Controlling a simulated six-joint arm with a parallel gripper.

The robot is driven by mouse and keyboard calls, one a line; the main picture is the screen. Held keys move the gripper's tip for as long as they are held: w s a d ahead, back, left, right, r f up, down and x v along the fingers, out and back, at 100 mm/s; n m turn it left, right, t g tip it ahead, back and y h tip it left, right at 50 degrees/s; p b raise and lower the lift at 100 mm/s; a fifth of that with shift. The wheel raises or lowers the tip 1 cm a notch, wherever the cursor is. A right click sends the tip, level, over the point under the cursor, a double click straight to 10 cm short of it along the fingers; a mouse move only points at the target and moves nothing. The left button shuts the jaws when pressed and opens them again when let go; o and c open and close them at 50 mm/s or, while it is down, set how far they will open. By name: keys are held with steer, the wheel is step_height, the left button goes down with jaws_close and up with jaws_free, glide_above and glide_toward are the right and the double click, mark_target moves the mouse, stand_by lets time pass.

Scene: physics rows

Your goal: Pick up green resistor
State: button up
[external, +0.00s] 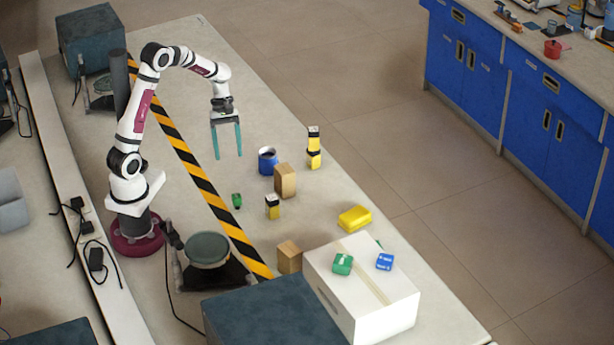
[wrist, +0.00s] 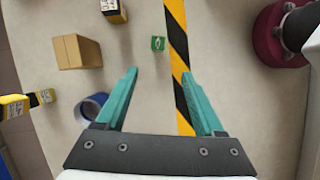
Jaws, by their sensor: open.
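A small green block with a pale mark, which I take as the green resistor (external: 237,200), lies on the table between the striped tape and a small yellow-and-black item. In the wrist view the green resistor (wrist: 158,43) sits ahead of the fingertips, just left of the tape. My gripper (external: 228,156) is open and empty, raised above the table and farther back than the resistor. In the wrist view its two teal fingers (wrist: 159,74) stand apart with bare table between them. Another green block (external: 342,263) lies on the white box.
A yellow block (external: 355,217), white box (external: 372,302) and blue block (external: 385,262) are nearer. Table around the resistor is clear.

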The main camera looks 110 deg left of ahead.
mark_target(236, 195)
steer(key=x, duration=1)
steer(key=w+x, duration=0.1)
steer(key=x, duration=0.4)
steer(key=shift+d, duration=0.4)
jaws_close()
